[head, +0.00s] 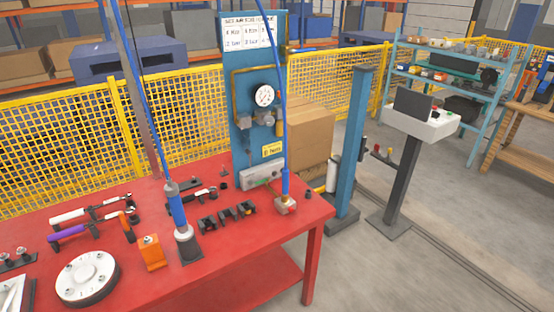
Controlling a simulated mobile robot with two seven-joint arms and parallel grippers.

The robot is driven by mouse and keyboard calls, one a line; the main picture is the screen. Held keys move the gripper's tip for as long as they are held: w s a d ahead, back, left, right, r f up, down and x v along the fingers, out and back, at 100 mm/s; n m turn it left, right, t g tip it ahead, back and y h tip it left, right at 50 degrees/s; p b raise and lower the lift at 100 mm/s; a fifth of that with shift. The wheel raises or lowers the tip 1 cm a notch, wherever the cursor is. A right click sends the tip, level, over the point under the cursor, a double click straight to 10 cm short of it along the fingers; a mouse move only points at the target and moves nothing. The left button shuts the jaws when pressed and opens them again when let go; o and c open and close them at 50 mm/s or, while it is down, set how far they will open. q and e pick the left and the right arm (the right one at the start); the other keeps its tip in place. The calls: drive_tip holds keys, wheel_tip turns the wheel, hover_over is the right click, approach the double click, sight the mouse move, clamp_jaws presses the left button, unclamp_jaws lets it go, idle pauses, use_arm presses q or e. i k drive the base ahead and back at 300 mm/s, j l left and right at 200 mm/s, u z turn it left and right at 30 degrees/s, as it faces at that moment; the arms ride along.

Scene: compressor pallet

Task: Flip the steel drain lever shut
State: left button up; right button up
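I cannot make out the steel drain lever for certain at this size. A blue upright panel (243,95) stands at the back right of the red table and carries a round white gauge (264,96), brass-coloured piping and small grey fittings. A grey box-like unit (262,174) sits at the panel's foot, with small greenish parts at its front. Whether any lever there is open or shut cannot be told. Neither of my grippers shows in the head view.
The red table (215,258) holds a blue-and-grey tool (179,212) on a hose, an orange block (151,254), a round flange (87,277), black clamps and hand tools. A second hose drops near the panel.

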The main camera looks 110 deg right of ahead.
sight(247, 151)
drive_tip(key=z, duration=3.45)
drive_tip(key=i+l, duration=0.15)
drive_tip(key=l, duration=0.25)
drive_tip(key=i+l+z, duration=0.1)
drive_tip(key=l, duration=0.3)
drive_tip(key=i+l+z, duration=0.1)
drive_tip(key=l, duration=0.25)
drive_tip(key=i, duration=0.1)
